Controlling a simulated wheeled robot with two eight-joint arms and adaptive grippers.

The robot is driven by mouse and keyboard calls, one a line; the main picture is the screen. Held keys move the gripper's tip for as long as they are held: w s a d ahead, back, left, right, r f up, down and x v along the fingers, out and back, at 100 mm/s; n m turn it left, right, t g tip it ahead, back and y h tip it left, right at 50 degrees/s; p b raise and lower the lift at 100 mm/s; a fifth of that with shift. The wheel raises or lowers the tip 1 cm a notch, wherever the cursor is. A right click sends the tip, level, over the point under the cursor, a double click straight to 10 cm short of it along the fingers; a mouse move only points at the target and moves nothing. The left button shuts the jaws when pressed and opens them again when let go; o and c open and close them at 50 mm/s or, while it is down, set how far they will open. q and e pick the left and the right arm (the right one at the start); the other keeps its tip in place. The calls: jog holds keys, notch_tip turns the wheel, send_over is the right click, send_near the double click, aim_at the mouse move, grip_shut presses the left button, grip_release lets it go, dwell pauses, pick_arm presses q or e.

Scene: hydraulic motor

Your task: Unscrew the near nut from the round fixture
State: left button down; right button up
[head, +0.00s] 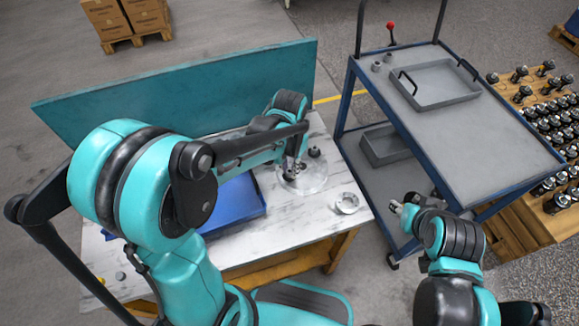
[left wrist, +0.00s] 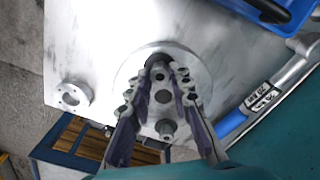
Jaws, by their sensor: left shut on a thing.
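The round fixture (head: 316,184) is a pale disc on the white table, also seen in the left wrist view (left wrist: 203,72). My left gripper (head: 290,174) reaches down over its near side. In the left wrist view its fingers (left wrist: 159,72) close around the near nut (left wrist: 158,62), mostly hidden between the fingertips. The far nut (left wrist: 166,127) stands on the opposite side of the disc and shows dark in the head view (head: 314,152). My right gripper (head: 398,207) is away from the fixture, to the right of the table; its opening is too small to judge.
A pale flanged ring (head: 347,203) lies on the table right of the fixture. A blue tray (head: 236,208) lies to its left. A teal panel (head: 180,92) stands behind the table. A blue-framed cart (head: 475,145) with a grey tray (head: 440,97) stands at the right.

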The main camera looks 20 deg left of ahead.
aim_at(290, 171)
pick_arm(q)
jog(key=n, duration=0.2)
jog(key=shift+n, duration=0.3)
jog(key=shift+r, duration=0.1)
jog(key=shift+r+p, duration=1.7)
jog(key=shift+r, duration=0.3)
